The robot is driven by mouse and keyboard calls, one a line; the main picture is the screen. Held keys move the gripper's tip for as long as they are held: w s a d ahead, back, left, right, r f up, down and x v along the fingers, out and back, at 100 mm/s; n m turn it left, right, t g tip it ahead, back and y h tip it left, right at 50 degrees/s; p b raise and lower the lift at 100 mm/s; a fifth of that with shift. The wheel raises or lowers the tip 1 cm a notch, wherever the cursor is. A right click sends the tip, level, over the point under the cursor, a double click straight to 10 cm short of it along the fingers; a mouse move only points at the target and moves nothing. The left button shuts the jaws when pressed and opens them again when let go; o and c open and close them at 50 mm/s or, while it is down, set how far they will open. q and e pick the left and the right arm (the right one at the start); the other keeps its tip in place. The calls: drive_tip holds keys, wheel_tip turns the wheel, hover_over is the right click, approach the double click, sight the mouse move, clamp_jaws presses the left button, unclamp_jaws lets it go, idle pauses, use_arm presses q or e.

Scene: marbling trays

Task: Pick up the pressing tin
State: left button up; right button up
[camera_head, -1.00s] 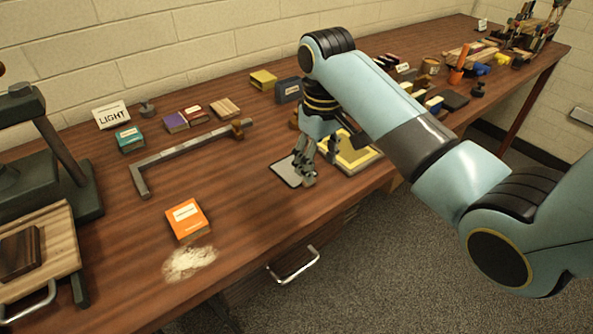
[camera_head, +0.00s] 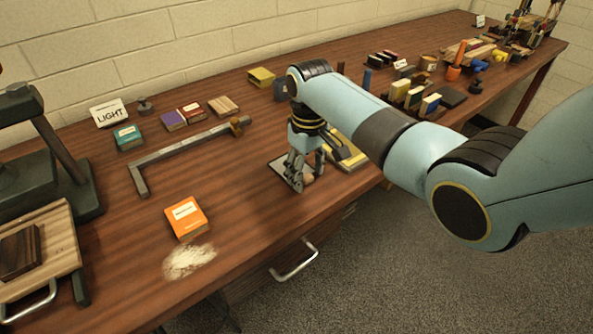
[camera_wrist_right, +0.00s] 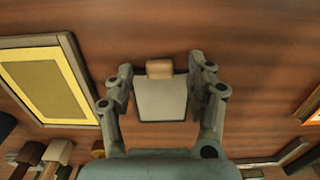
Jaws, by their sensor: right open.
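No readable label marks the pressing tin, so I cannot say for certain which thing it is. A flat, pale grey rectangle with a dark rim (camera_head: 279,168) lies near the table's front edge, partly hidden by my right gripper. My right gripper (camera_head: 296,186) is over it, fingers pointing down. In the right wrist view the open fingers (camera_wrist_right: 160,70) stand on either side of the pale rectangle (camera_wrist_right: 162,100) and a small tan block (camera_wrist_right: 159,68) at its edge. Nothing is visibly held; contact cannot be told. My left gripper is not in view.
A yellow framed tray (camera_wrist_right: 52,85) lies beside the rectangle. An orange labelled box (camera_head: 186,218), white powder patch (camera_head: 190,261) and grey L-shaped bar (camera_head: 180,151) are to the left. Blocks and tools crowd the right. Table between the orange box and gripper is clear.

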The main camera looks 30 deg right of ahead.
drive_tip(key=shift+f, duration=0.25)
clamp_jaws()
drive_tip(key=shift+r, duration=0.1)
